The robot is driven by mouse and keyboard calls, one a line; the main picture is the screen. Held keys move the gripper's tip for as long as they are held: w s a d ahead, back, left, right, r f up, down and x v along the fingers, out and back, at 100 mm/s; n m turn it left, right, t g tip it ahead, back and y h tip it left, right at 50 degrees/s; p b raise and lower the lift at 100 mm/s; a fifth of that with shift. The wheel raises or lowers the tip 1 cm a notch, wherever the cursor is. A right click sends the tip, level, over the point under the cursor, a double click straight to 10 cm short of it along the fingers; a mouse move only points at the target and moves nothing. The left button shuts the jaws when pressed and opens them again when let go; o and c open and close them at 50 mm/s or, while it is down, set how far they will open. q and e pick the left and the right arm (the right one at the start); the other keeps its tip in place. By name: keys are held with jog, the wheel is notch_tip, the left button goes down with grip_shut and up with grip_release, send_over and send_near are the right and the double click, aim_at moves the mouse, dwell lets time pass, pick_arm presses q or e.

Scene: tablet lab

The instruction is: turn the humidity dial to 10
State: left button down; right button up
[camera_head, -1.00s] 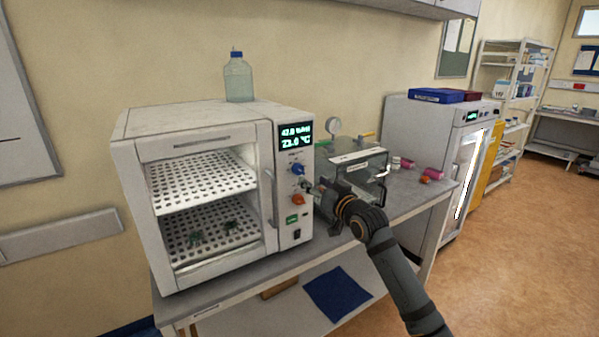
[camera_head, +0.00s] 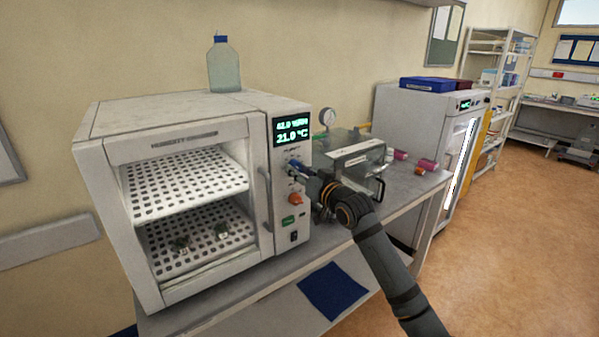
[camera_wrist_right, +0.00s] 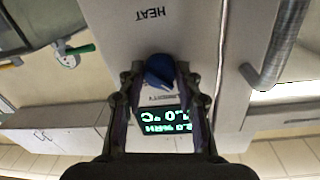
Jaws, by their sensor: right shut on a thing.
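The climate cabinet (camera_head: 175,135) stands on the bench with a control panel on its right side. The blue humidity dial (camera_head: 292,163) sits below the lit display (camera_head: 291,131); the lower display line reads 21.0 °C, and the upper humidity line is too small to read surely. In the right wrist view the blue dial (camera_wrist_right: 160,71) sits between my fingertips, beside the inverted HEAT label. My right gripper (camera_head: 301,168) is shut on the blue dial, its arm coming from the lower right. My left gripper is not in view.
An orange dial (camera_head: 295,199) lies just below my gripper, with a green switch (camera_head: 288,220) under it. The cabinet's door handle (camera_head: 265,197) is close on the left.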

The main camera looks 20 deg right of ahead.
jog(key=shift+c, duration=0.6)
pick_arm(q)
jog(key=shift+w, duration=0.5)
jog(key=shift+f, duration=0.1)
pick_arm(e)
jog(key=shift+n, duration=0.4)
pick_arm(q)
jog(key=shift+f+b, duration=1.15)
jog(key=shift+b, duration=0.15)
pick_arm(e)
jog(key=shift+d+n+t, duration=0.15)
jog(key=shift+n+t, duration=0.15)
jog(key=shift+n, duration=4)
jog(key=o, duration=1.2)
jog(key=shift+w, duration=0.15)
jog(key=shift+c, duration=0.2)
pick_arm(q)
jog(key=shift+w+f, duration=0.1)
